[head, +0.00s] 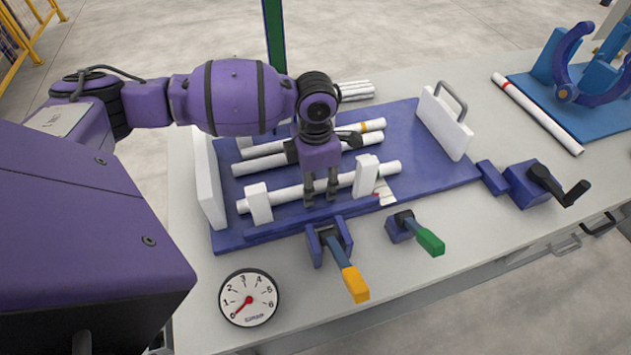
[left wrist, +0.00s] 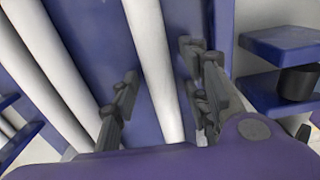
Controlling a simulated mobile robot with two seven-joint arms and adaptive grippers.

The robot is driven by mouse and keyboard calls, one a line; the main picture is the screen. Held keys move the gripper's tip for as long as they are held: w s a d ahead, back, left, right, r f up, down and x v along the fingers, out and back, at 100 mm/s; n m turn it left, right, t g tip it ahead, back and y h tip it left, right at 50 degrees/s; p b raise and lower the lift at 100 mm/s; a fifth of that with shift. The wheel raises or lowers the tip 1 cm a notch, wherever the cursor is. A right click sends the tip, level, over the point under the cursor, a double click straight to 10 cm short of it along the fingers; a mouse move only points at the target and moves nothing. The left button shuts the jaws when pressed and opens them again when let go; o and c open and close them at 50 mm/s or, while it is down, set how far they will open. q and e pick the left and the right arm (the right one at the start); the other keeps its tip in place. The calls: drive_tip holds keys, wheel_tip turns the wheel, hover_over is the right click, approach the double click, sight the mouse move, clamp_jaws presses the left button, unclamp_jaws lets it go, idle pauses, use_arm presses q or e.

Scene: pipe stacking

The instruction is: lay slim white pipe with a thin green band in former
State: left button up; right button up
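A slim white pipe (head: 285,194) lies along the front of the blue former (head: 440,180), by two white upright blocks (head: 259,204). My left gripper (head: 321,198) points down over the middle of this pipe. In the left wrist view the fingers (left wrist: 160,95) stand apart, with a white pipe (left wrist: 152,60) running between them and gaps at both sides. Another white pipe with a yellow band (head: 372,126) lies further back in the former. My right gripper is not in view.
Several white pipes (head: 355,91) lie behind the former. A red-banded pipe (head: 537,113) lies at the right near a blue stand (head: 590,90). Yellow (head: 355,284) and green (head: 430,241) handled clamps, a dial (head: 248,298) and a crank (head: 555,185) line the front.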

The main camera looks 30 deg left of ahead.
sight(316, 184)
use_arm(q)
wheel_tip(316, 184, up, 12)
drive_tip(key=shift+r+p, duration=0.15)
drive_tip(key=shift+p, duration=0.15)
idle(0.3)
